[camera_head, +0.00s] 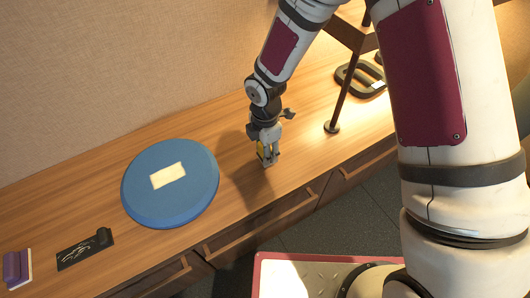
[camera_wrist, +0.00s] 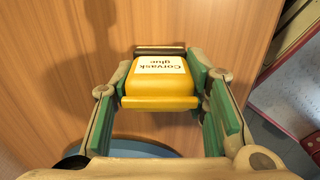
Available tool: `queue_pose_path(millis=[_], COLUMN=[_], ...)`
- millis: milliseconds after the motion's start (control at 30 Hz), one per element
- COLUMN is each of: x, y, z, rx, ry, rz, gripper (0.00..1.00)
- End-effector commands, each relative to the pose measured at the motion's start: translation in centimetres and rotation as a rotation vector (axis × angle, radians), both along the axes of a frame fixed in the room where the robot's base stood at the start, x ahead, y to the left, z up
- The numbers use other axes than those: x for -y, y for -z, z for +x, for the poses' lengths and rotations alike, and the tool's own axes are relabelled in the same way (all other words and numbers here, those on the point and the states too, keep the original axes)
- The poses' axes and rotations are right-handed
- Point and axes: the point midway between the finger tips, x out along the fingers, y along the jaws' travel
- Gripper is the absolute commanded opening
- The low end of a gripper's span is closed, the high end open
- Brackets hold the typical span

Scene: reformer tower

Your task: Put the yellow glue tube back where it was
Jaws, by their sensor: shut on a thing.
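The yellow glue tube (camera_wrist: 160,87) has a white label reading "Corvask glue". My gripper (camera_wrist: 165,95) is shut on it, with a green-padded finger on each side.
A round blue disc (camera_head: 199,196) with a cream label (camera_head: 168,175) lies on the wooden counter (camera_head: 236,208). A black card (camera_head: 80,253) and a purple item (camera_head: 16,266) lie at the left. A dark post (camera_head: 343,101) and a dark oval frame (camera_head: 360,79) stand to the right. Drawers line the front.

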Motion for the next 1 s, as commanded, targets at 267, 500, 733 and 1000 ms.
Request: queue_pose_path(millis=[267,500,733,1000], x=[0.0,0.0,0.0,0.0], y=[0.5,0.8,0.8,-0.9], z=[0.0,0.0,0.0,0.1], rx=[0.002,0.001,0.001,0.003], ry=[0.0,0.0,0.0,0.0], rz=[0.0,0.001,0.001,0.002], gripper=[0.19,0.61,0.61,0.61])
